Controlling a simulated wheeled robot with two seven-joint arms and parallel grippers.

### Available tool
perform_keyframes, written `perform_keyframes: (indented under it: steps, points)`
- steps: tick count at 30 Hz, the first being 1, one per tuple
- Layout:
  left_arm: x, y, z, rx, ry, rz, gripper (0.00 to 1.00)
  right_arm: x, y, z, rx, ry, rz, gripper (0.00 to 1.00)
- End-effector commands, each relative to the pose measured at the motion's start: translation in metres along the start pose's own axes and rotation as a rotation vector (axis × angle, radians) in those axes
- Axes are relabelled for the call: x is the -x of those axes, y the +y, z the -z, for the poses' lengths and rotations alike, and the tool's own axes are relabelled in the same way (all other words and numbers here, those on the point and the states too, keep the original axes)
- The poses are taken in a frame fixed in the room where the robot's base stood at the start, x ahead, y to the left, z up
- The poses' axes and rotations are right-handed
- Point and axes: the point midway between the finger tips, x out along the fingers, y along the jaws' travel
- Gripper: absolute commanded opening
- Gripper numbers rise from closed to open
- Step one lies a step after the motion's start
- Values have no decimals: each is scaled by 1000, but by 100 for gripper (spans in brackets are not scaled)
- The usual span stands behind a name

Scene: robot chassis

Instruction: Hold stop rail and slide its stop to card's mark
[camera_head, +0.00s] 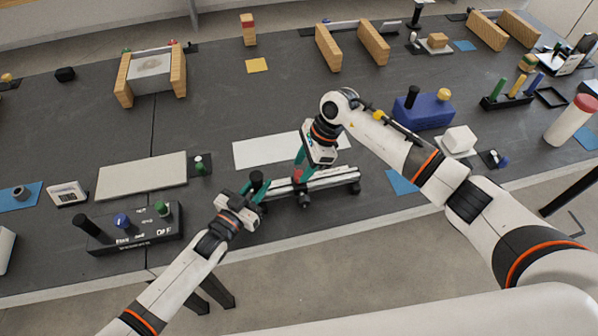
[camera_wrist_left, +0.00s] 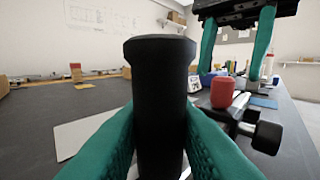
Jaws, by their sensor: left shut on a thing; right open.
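The stop rail (camera_head: 325,180) lies near the table's front edge, a pale bar on dark feet. Its black upright handle (camera_wrist_left: 160,100) stands at the left end. My left gripper (camera_head: 258,186) is shut around this handle, with a teal finger on each side in the left wrist view. The red stop (camera_head: 297,174) sits on the rail, left of its middle; it also shows in the left wrist view (camera_wrist_left: 222,92). My right gripper (camera_head: 302,160) is open above the red stop, its fingers apart (camera_wrist_left: 232,70). A small white card (camera_head: 67,193) stands far left; its marking is unreadable.
A white sheet (camera_head: 262,151) lies behind the rail. A black knob (camera_wrist_left: 267,138) sticks out from the rail's front. A dark control box (camera_head: 135,232) stands left of my left gripper, and a blue block (camera_head: 425,112) stands behind my right arm.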

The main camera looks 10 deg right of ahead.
Motion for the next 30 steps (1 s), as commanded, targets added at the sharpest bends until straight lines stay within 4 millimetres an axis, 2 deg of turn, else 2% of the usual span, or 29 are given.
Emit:
perform_keyframes:
  steps: [1,6,17,26,30]
  points:
    - [0,0,0,0,0,0,0,-9,-1,1,-1,2,3,44]
    - [0,0,0,0,0,0,0,-27,0,1,-1,2,1,44]
    - [0,0,0,0,0,0,0,-32,0,0,0,0,-2,44]
    - [0,0,0,0,0,0,0,-32,0,0,0,0,-1,0]
    - [0,0,0,0,0,0,0,-32,0,0,0,0,-1,0]
